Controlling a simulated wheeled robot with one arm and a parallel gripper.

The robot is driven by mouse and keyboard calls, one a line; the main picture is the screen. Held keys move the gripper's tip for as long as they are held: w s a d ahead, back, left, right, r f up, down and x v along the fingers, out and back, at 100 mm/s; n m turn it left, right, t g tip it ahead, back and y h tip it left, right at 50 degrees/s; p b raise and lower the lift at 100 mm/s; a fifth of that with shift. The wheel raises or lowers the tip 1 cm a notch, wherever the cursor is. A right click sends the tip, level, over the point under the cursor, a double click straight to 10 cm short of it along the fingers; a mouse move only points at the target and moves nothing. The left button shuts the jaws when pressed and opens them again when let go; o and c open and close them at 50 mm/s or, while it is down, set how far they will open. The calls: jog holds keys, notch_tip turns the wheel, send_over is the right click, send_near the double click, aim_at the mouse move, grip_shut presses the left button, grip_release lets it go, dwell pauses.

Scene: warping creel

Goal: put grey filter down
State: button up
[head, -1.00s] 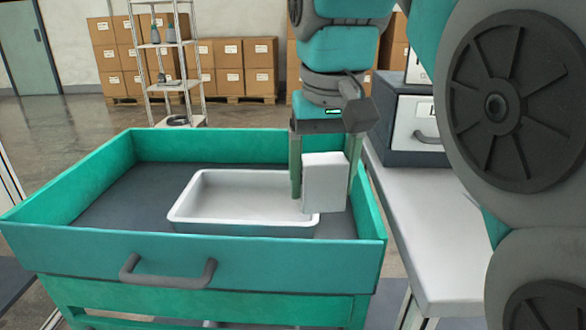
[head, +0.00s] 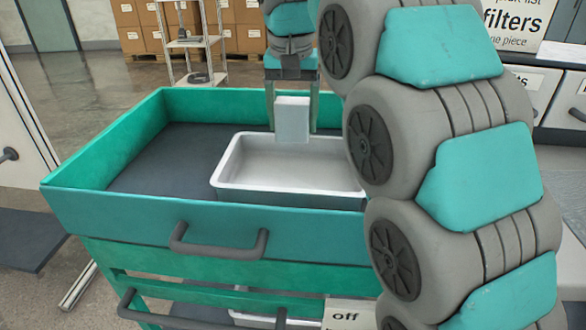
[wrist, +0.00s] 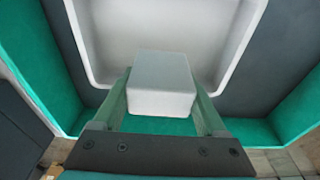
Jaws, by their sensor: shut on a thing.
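The grey filter (head: 292,119) is a pale grey block. My gripper (head: 291,130) is shut on it, one finger at each side, and holds it upright at the far edge of the white tray (head: 227,172). In the wrist view the filter (wrist: 160,84) sits between the two green fingers (wrist: 160,105), with the tray (wrist: 100,70) beyond it. The filter looks to be above the tray's rim; its exact height over the tray floor is hard to tell.
The tray stands in the right part of a teal cart (head: 120,215) with raised walls. The dark cart floor (head: 170,165) left of the tray is bare. My arm hides the cart's right side. A sign reading "filters" (head: 515,22) stands at the upper right, above drawers.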

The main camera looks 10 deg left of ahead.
notch_tip(320, 180, down, 2)
jog(key=shift+f+b, duration=0.15)
jog(key=shift+b, duration=0.5)
jog(key=shift+p, duration=0.45)
jog(key=shift+f, duration=3.3)
jog(key=shift+f, duration=0.1)
jog(key=o, duration=1.5)
jog(key=shift+s+r, duration=0.2)
jog(key=shift+r, duration=1.05)
jog(key=shift+s+r, duration=0.15)
jog(key=shift+r, duration=1.15)
jog(key=shift+s+r, duration=0.2)
jog(key=shift+r, duration=1.05)
